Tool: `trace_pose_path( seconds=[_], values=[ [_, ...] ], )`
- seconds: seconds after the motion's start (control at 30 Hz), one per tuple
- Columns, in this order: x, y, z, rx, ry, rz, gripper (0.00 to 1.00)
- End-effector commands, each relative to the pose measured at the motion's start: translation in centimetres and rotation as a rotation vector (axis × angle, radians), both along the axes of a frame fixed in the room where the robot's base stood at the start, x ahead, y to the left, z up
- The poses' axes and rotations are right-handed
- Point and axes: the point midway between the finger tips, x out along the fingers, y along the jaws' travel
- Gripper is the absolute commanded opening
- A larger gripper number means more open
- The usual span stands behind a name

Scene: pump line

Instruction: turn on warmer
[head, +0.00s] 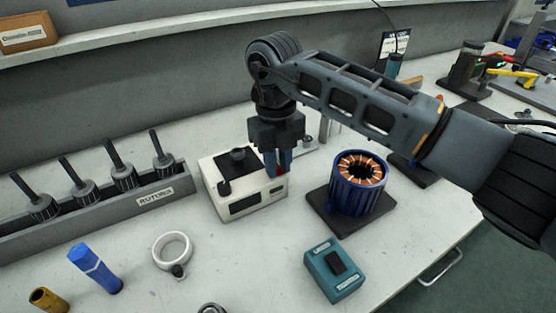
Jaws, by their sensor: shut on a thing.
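The warmer appears to be the cream box (245,182) with a black round part (238,160) on top and dark panels on its front. My gripper (278,173) points down over the right end of the box, its blue fingers close together. A small red part (281,171), which looks like a switch or knob, shows at the fingertips, and the jaws are shut on it. The fingers partly cover this part, so its position cannot be read.
A blue motor stator (348,196) with copper windings stands on a dark plate to the right. A teal switch box (334,270) is in front. The rotor rack (110,211) is at left. A white ring (172,250) and blue tube (95,269) lie front left.

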Motion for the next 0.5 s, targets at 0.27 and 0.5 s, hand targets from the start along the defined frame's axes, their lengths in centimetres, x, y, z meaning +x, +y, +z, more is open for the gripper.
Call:
trace_pose_path(
  seconds=[0.27, 0.5],
  values=[
    [0.49, 0.3, 0.08, -0.098, 0.132, -0.001, 0.0],
    [0.84, 0.46, -0.22, -0.164, 0.23, -0.001, 0.0]
  ],
)
